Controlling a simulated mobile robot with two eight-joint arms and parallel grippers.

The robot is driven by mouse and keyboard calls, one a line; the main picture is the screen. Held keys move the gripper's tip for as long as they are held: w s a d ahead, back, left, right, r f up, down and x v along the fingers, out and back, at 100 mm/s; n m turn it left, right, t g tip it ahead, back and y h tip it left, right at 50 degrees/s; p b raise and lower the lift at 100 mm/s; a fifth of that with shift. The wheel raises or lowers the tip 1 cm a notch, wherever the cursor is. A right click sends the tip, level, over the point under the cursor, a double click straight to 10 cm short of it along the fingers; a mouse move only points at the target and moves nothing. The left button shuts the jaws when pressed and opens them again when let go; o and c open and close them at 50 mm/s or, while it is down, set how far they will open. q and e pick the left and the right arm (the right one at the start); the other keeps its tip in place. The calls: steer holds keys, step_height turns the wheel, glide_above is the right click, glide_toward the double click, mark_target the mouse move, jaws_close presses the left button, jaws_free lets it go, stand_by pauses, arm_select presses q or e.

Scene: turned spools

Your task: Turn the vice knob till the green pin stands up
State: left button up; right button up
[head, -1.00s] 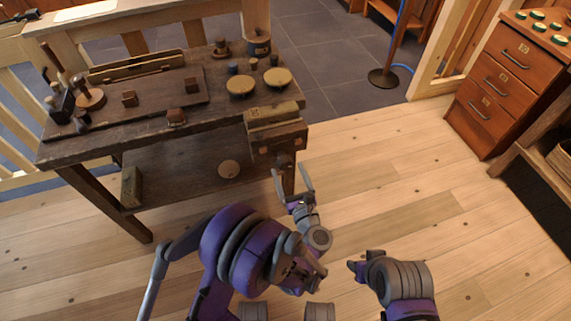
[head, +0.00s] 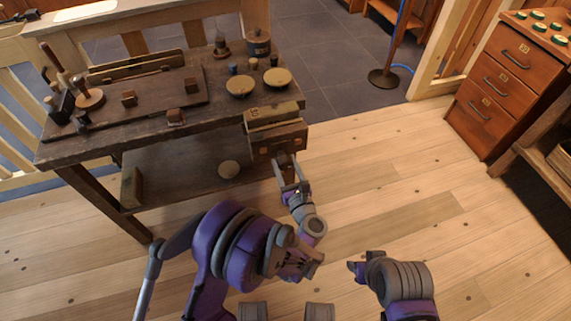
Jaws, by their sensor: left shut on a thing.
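The wooden vice (head: 277,141) is fixed to the front right corner of the workbench (head: 60,153). Its dark knob (head: 285,158) is low on its front face and is partly hidden by my gripper. My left gripper (head: 289,172) is at the vice front with its two fingers around the knob, shut on it. I cannot make out a green pin in this view. My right gripper (head: 356,268) is over the floor at the lower right, away from the bench, and its fingers are too small to read.
The bench top holds two round yellowish discs (head: 240,87), a mallet, small blocks and pots. A round piece (head: 229,168) lies on the lower shelf. A drawer cabinet (head: 496,86) stands at the right. The floor between is clear.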

arm_select(q)
steer(key=shift+c, duration=0.9)
steer(key=shift+m, duration=0.3)
steer(key=m+b, duration=0.1)
steer(key=m, duration=0.2)
steer(key=shift+f+m, duration=0.1)
steer(key=shift+m, duration=0.2)
steer(key=m+b, duration=0.1)
steer(key=m, duration=0.2)
steer(key=shift+a+m, duration=0.1)
steer(key=shift+m, duration=0.2)
steer(key=m, duration=0.3)
steer(key=shift+m+b, duration=0.35)
steer(key=shift+m, duration=0.05)
steer(key=m, duration=0.6)
steer(key=shift+b, duration=0.3)
steer(key=m, duration=0.7)
steer(key=shift+s, duration=0.1)
steer(key=shift+r, duration=0.2)
